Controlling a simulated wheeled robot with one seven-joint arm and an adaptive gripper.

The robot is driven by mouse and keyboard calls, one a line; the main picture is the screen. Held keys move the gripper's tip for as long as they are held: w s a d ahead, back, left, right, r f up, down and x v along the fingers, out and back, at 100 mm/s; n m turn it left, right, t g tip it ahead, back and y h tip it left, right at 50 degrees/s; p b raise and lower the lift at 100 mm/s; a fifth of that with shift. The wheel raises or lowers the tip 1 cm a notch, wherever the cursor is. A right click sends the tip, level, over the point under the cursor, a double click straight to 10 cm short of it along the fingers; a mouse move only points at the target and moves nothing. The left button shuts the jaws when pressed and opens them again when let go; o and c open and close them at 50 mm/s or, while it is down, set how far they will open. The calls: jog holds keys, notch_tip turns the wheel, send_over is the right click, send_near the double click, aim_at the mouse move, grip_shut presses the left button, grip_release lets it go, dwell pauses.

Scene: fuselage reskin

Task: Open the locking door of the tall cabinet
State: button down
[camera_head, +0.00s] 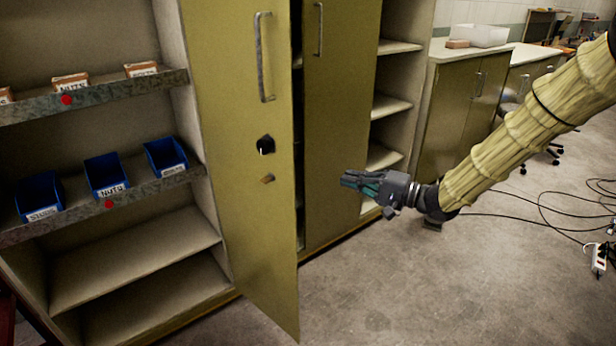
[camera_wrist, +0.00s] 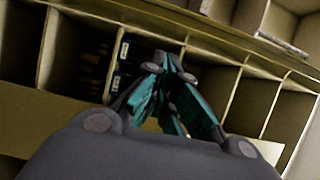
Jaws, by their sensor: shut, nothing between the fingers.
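The tall cabinet's olive-yellow door (camera_head: 222,130) stands ajar, swung outward, with its free edge toward the right. My gripper (camera_head: 346,180) is shut and empty, in front of the neighbouring door and right of the ajar door, seemingly apart from both. Its fingers also show in the wrist view (camera_wrist: 168,80).
Open shelves (camera_head: 150,250) with blue bins (camera_head: 105,175) stand left of the door. More shelves (camera_head: 392,105) and a low cabinet (camera_head: 450,115) stand right. Floor (camera_head: 400,290) in front is clear; cables (camera_head: 560,215) lie at the right.

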jog(key=w+a, duration=0.1)
jog(key=a, duration=1)
jog(key=shift+w+a+r+p, duration=0.25)
jog(key=shift+w+r+p, duration=0.1)
jog(key=shift+w+p, duration=0.1)
jog(key=shift+s+a, duration=0.1)
